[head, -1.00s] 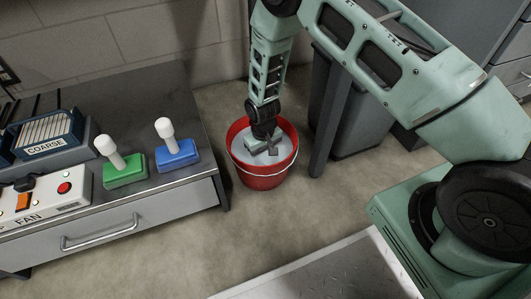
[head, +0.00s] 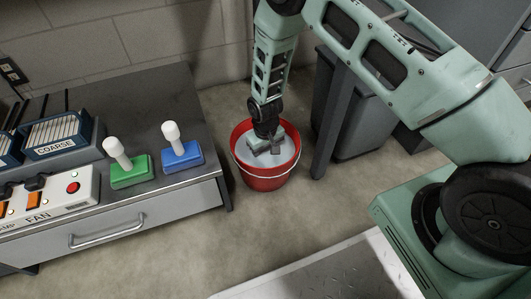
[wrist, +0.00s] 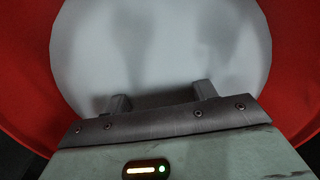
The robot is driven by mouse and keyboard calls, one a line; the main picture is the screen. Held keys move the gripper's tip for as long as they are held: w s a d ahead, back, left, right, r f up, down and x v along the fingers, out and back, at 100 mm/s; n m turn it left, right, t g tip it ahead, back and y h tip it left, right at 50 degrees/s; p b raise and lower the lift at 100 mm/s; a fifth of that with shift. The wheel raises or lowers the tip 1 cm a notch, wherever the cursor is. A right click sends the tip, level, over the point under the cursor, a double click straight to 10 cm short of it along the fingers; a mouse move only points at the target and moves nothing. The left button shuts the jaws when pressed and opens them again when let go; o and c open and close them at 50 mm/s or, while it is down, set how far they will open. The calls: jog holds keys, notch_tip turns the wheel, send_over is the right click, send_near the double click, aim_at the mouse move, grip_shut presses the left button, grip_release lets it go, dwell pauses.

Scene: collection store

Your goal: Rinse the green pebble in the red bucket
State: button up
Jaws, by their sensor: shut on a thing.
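The red bucket (head: 262,183) stands on the floor and holds pale grey liquid (head: 288,150). My gripper (head: 270,150) points down inside the bucket, at the liquid. In the wrist view the red bucket wall (wrist: 25,70) surrounds the pale liquid (wrist: 160,45). There the fingers of my gripper (wrist: 160,96) stand apart and their tips are lost in the liquid. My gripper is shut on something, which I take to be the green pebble. The pebble itself is hidden in both views.
A grey bench (head: 130,80) at left bears a green-based brush-like tool (head: 130,172), a blue-based one (head: 182,155), a COARSE rack (head: 60,138) and a FAN switch box (head: 60,200). A dark post (head: 328,130) and grey bin (head: 365,125) stand close right of the bucket.

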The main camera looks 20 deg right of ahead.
notch_tip(320, 180, up, 12)
jog(key=p, duration=1)
jog(key=shift+f, duration=0.15)
dwell(1.5)
dwell(4.8)
